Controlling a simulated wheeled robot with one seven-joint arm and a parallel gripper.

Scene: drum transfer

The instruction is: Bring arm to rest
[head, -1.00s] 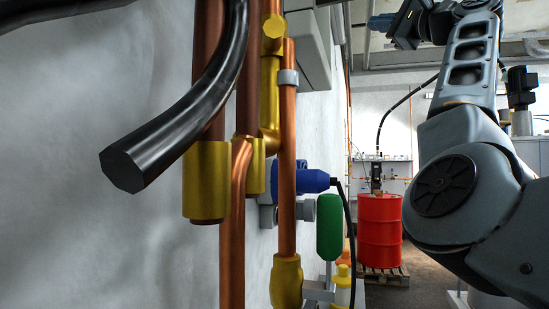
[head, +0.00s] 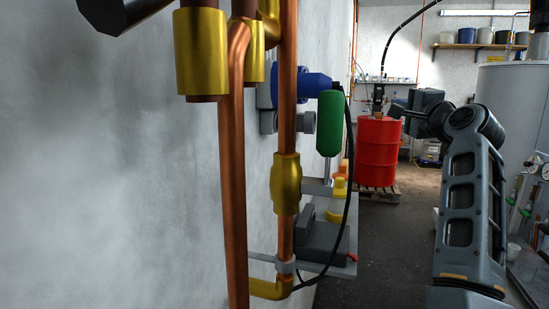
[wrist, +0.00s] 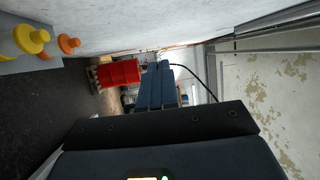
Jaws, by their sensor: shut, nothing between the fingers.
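My arm stands at the right of the head view, its dark wrist bent over toward the left. My gripper (head: 395,111) shows small at the end of it, overlapping the upper right edge of the red drum in the picture. In the wrist view the two blue-grey fingers (wrist: 158,72) lie side by side, shut and empty. The red drum (head: 377,152) stands upright on a wooden pallet (head: 372,193). In the wrist view the drum (wrist: 119,73) shows turned on its side, left of the fingers.
Copper pipes (head: 233,190) with brass fittings run along the wall at left. A green-handled tool (head: 330,122) and a yellow container (head: 338,204) are by a grey wall shelf. A large grey tank (head: 502,110) stands at right. The floor between (head: 385,250) is clear.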

